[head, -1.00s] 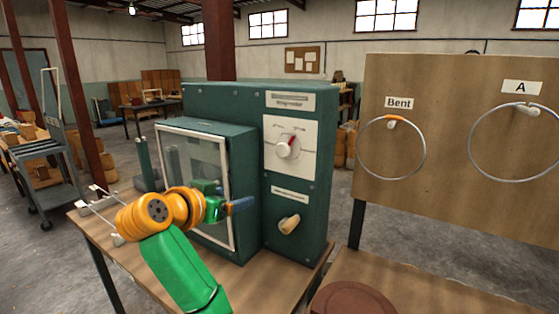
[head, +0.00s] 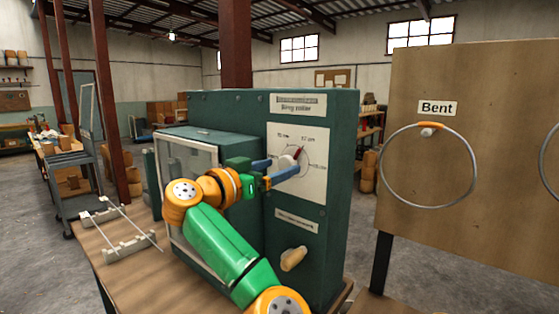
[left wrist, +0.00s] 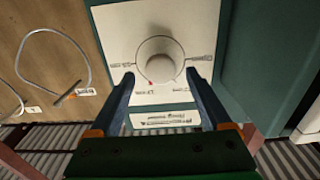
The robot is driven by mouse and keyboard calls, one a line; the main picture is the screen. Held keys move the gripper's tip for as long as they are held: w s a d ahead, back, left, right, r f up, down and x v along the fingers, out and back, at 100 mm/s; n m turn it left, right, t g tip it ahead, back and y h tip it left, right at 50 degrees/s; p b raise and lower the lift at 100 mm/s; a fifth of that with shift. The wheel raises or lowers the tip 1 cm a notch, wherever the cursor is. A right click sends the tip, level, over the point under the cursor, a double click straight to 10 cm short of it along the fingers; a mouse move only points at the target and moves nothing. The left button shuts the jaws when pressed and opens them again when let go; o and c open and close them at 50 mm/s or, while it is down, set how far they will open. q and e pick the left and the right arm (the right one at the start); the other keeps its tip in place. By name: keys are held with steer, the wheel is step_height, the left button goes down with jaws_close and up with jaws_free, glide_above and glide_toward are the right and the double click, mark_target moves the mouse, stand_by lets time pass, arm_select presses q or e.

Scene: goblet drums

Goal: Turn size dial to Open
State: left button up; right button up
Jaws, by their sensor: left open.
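The size dial (head: 288,163) is a white knob with a red pointer on a white scale plate (head: 312,186), on the front of the green machine (head: 337,215). In the head view the red pointer tilts to the upper right. My left gripper (head: 276,171) is open, its blue fingers close to the dial and partly covering it. In the left wrist view the dial (left wrist: 159,60) lies ahead between and just beyond the two fingertips (left wrist: 161,80), apart from both. The scale lettering is too small to read surely. My right gripper is out of view.
A beige handle (head: 293,258) sticks out below the dial. A clear-windowed box (head: 187,165) juts from the machine's left side. A board with a ring labelled Bent (head: 437,107) stands to the right. A white rack (head: 120,236) lies on the table at left.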

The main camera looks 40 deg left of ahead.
arm_select(q)
steer(key=shift+w+d, duration=0.1)
steer(key=shift+w, duration=0.5)
steer(key=shift+w+f, duration=0.25)
steer(key=shift+s+r, duration=0.1)
steer(key=shift+s, duration=0.15)
steer(key=c, duration=0.5)
jaws_close()
steer(key=n+b, duration=0.3)
steer(key=n, duration=0.5)
steer(key=shift+n, duration=0.4)
steer(key=n, duration=0.5)
steer(key=shift+r, duration=0.15)
steer(key=n+p, duration=0.1)
steer(key=n, duration=0.4)
steer(key=n+p, duration=0.1)
steer(key=n, duration=0.4)
steer(key=shift+r+p, duration=0.1)
steer(key=shift+p, duration=0.25)
